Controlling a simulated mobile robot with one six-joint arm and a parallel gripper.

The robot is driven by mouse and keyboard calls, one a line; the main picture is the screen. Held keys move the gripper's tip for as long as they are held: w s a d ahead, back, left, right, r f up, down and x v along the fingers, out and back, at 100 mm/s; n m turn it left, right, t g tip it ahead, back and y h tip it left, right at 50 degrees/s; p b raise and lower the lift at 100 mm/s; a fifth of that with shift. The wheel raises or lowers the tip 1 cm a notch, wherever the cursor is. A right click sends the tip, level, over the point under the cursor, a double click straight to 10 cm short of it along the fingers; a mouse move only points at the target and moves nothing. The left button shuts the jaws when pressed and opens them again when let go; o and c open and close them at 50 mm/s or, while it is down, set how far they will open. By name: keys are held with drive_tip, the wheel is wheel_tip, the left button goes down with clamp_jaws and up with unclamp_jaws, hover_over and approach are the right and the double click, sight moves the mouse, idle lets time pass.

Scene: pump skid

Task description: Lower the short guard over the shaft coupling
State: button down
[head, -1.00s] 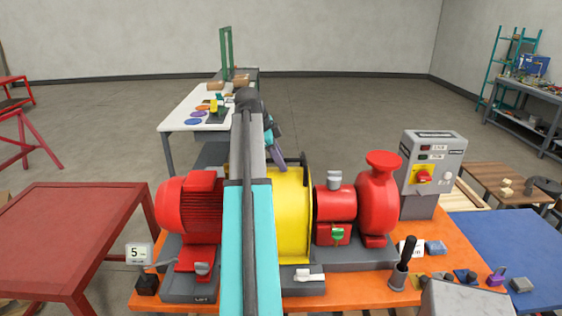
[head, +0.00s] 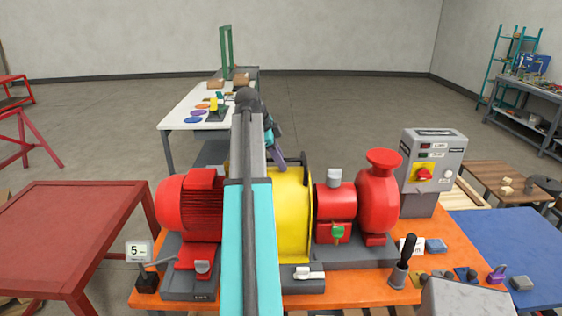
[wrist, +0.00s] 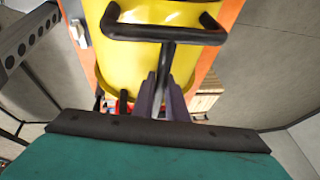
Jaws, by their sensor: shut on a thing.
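The yellow short guard (head: 293,215) sits between the red motor (head: 188,207) and the red pump (head: 378,200), behind my teal arm in the head view. In the wrist view the guard (wrist: 140,65) fills the upper middle, with its black handle (wrist: 165,34) across it. My gripper (wrist: 168,85) is shut on the handle's stem. In the head view my gripper (head: 279,160) is at the top of the guard, partly hidden by my arm. The shaft coupling is hidden by the guard and my arm. I cannot tell whether the guard touches the skid base.
The grey skid base (head: 350,254) stands on an orange bench (head: 455,240). A grey control box (head: 433,160) stands at the right. A red table (head: 70,240) is at the left.

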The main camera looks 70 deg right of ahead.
idle(0.4)
drive_tip(key=c, duration=1.7)
unclamp_jaws()
drive_tip(key=shift+f, duration=0.1)
drive_tip(key=shift+a, duration=0.1)
drive_tip(key=shift+b+v, duration=2.25)
drive_tip(key=shift+v, duration=4.7)
